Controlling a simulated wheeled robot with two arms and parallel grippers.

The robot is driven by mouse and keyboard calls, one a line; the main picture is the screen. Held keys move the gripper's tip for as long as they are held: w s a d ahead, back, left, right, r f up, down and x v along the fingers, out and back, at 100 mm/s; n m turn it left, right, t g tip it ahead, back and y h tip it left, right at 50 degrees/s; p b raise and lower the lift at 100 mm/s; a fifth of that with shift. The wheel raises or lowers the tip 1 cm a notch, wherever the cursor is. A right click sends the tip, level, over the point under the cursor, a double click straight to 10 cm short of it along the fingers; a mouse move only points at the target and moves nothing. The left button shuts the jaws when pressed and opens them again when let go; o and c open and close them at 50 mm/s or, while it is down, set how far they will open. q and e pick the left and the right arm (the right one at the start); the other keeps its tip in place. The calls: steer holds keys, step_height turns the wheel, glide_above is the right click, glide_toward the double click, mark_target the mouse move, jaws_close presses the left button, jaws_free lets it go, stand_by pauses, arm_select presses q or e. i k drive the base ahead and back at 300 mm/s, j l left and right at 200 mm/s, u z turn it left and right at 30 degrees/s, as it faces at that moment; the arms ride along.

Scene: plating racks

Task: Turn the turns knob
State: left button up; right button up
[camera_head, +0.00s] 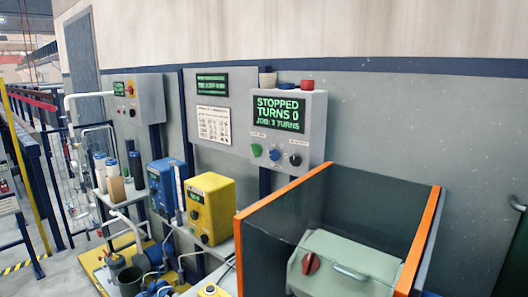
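A grey control box (314,125) hangs on the wall right of centre. Its screen (279,113) reads "STOPPED", "TURNS 0" and a job line in turns whose number is hard to read. Below the screen sit a green control (257,150), a blue knob (274,154) and a black knob (295,159). Their small labels are not legible, so I cannot tell which is the turns knob. A red button (307,85) is on top of the box. Neither of my grippers is in view.
An orange-edged bin with dark walls (372,190) stands below the box and holds a pale green unit (345,262) with a red knob (311,263). Yellow (210,190) and blue (162,185) units stand left.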

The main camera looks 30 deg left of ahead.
mark_target(274, 154)
steer(key=j+z, duration=0.15)
steer(key=j, duration=0.7)
steer(key=j+z, duration=0.1)
steer(key=j, duration=0.8)
steer(key=j+z, duration=0.15)
steer(key=j, duration=0.7)
steer(key=k+j+z, duration=0.15)
steer(key=j, duration=0.7)
